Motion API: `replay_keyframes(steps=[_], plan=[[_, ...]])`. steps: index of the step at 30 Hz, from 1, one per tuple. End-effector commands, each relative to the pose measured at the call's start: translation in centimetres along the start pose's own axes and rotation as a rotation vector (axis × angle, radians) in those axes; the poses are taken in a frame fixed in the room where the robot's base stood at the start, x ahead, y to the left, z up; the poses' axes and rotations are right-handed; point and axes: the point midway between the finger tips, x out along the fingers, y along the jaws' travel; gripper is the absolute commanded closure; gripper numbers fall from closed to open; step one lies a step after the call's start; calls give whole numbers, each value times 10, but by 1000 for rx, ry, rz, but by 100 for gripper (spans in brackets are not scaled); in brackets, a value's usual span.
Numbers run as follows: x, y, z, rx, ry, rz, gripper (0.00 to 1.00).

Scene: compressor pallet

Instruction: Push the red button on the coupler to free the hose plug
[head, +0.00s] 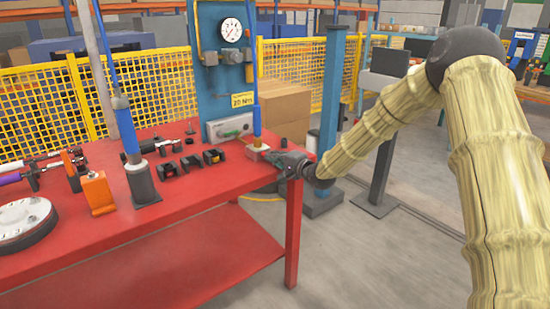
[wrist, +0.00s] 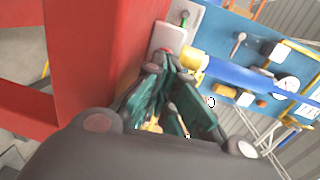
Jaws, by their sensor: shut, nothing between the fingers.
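The coupler shows as a brass-yellow fitting (head: 257,143) on a pale block (head: 250,154) at the right end of the red table. The blue hose (head: 256,90) rises from it. The fitting (wrist: 194,60), pale block (wrist: 171,36) and hose (wrist: 250,76) also show in the wrist view. A small red spot (wrist: 166,49), seemingly the button, shows on the block just beyond my fingertips. My gripper (wrist: 163,68) is shut and empty, close to the block; I cannot tell whether it touches. In the head view my gripper (head: 268,159) reaches in from the right. The plug is not clearly visible.
A blue panel (head: 218,90) with a gauge (head: 231,31) stands behind the coupler. Black holders (head: 190,163), an orange block (head: 97,193) and a second blue hose stand (head: 142,184) are left on the red table (head: 190,200).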

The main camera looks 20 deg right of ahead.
Motion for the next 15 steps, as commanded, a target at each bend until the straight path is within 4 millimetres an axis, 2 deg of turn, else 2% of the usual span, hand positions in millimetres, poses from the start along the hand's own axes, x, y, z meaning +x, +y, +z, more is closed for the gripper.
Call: replay_keyframes(steps=[8,15], plan=[[19,-2,-2,1,1,-1,100],[22,-3,0,-1,-1,-3,100]])
